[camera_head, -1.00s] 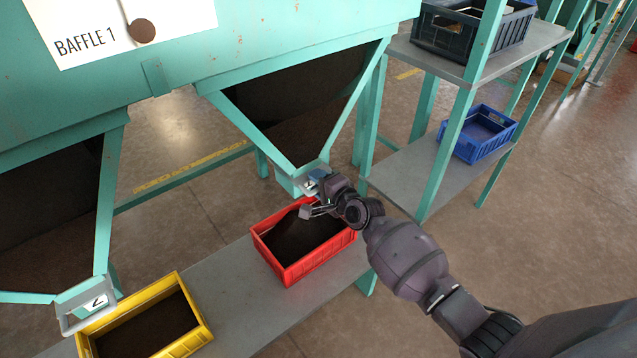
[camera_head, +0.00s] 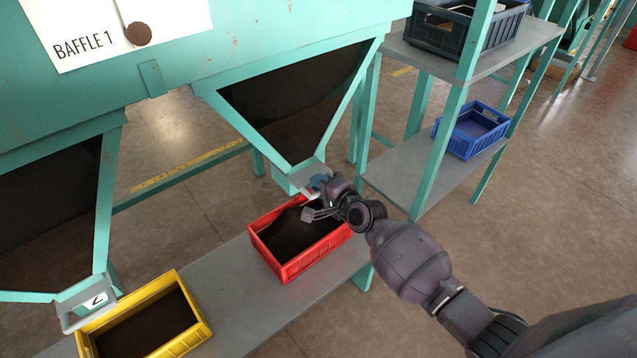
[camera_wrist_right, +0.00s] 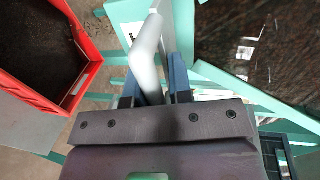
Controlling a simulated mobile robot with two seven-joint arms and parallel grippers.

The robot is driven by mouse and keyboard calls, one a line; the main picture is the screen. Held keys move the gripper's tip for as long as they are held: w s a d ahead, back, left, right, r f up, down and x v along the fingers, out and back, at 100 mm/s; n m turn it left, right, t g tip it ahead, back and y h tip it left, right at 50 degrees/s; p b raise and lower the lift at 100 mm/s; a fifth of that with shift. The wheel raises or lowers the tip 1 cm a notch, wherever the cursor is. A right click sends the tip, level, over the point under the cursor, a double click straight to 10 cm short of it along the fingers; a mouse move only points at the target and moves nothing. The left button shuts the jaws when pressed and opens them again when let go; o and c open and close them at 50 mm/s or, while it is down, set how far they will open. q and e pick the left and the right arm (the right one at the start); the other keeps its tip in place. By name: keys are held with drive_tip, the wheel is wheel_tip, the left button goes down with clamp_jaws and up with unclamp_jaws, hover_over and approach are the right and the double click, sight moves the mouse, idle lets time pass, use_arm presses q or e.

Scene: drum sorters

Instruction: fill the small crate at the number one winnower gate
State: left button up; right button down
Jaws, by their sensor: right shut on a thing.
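My right gripper (camera_head: 317,190) is at the small grey gate under the right-hand hopper spout, shut on the gate's handle. In the right wrist view its blue fingers (camera_wrist_right: 156,82) stand on either side of the pale handle bar (camera_wrist_right: 147,55). The red crate (camera_head: 283,273) stands on the grey shelf below this spout, holding dark loose material; it also shows in the right wrist view (camera_wrist_right: 88,82). My gripper hides part of the gate and the crate's far corner, so I cannot tell whether material is falling. My left gripper is out of view.
A yellow crate (camera_head: 205,333) with dark material stands on the shelf (camera_head: 232,300) under the gate marked 2 (camera_head: 92,302). A blue crate (camera_head: 470,149) and a dark crate (camera_head: 464,46) sit on the rack at right. A BAFFLE 1 sign (camera_head: 85,28) hangs on the hopper.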

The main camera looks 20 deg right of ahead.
drive_tip(key=c, duration=1.1)
unclamp_jaws()
drive_tip(key=shift+f, duration=0.3)
drive_tip(key=shift+r, duration=0.1)
drive_tip(key=shift+s+r, duration=0.1)
drive_tip(key=shift+s, duration=0.05)
drive_tip(key=p+v, duration=0.2)
drive_tip(key=v, duration=0.8)
drive_tip(key=shift+s+d, duration=0.1)
drive_tip(key=shift+s, duration=0.15)
